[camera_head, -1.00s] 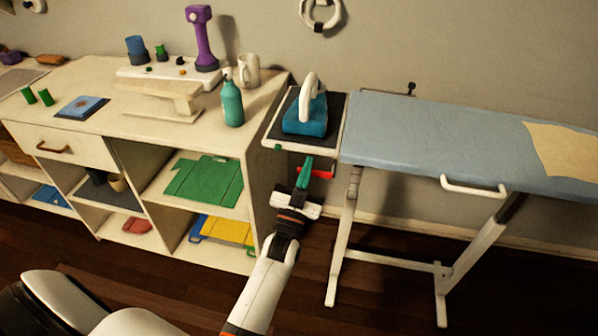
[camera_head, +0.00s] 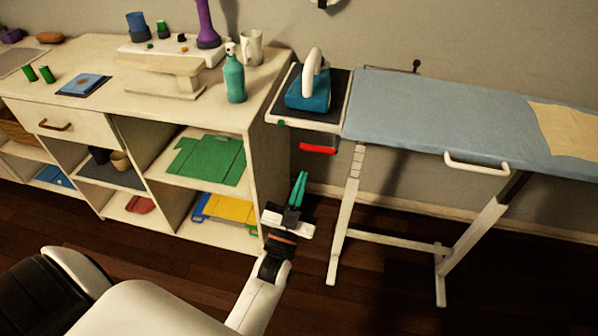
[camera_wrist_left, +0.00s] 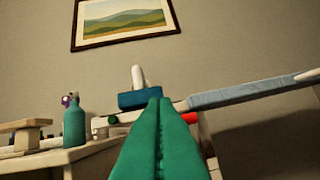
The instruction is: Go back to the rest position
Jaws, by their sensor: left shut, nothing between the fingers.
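My left gripper (camera_head: 299,188) is in the middle of the head view, in front of the gap between the shelf unit and the ironing board. Its green fingers are shut together with nothing between them. They also fill the lower middle of the left wrist view (camera_wrist_left: 160,140), pointing towards the iron. My right gripper is not in view.
The ironing board (camera_head: 430,115) stands at right, with a blue iron (camera_head: 308,95) on its end tray and a red handle (camera_head: 318,149) below. The wooden shelf unit (camera_head: 265,165) stands at left, with a teal bottle (camera_head: 235,80) on top. Floor around the gripper is clear.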

